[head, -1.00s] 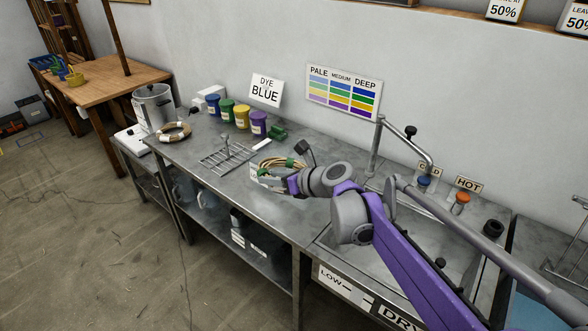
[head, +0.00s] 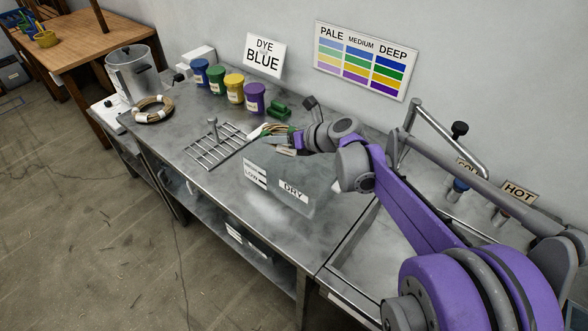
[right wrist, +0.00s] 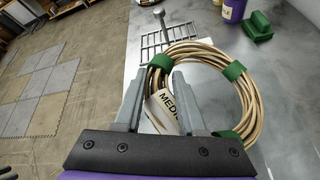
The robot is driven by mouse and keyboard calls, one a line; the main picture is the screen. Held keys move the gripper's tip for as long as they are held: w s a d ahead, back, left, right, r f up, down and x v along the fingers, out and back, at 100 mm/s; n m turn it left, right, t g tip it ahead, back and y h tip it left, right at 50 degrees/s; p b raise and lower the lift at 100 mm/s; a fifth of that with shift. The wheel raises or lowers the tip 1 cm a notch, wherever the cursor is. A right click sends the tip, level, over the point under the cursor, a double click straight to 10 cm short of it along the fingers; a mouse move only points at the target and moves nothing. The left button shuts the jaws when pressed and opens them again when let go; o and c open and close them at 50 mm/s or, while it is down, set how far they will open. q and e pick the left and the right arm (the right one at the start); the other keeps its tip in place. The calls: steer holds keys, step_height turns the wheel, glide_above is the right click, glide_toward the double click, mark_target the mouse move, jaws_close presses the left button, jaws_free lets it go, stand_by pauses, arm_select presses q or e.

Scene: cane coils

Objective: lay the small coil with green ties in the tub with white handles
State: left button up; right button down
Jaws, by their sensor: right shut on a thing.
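My right gripper (head: 291,139) is shut on a cane coil with green ties (head: 272,130). In the right wrist view the coil (right wrist: 204,95) stands out beyond the fingertips (right wrist: 160,85), with green ties at its upper left, upper right and lower right. A white tag (right wrist: 165,110) reading "MEDI…" hangs between the fingers. The coil is over the steel bench near the wire rack; I cannot tell its height. I see no tub with white handles clearly. My left gripper is not in view.
A wire rack (head: 215,148) lies left of the gripper. Another coil (head: 153,110) lies farther left. Dye pots, one purple (head: 254,99), line the back beside a green block (head: 278,109).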

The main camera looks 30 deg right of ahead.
step_height(320, 180, down, 10)
steer(key=shift+a+r+b, duration=0.1)
steer(key=shift+r+b, duration=0.05)
steer(key=shift+b, duration=0.15)
steer(key=shift+c, duration=2.4)
jaws_free()
steer(key=shift+s+r, duration=0.1)
steer(key=v, duration=1.2)
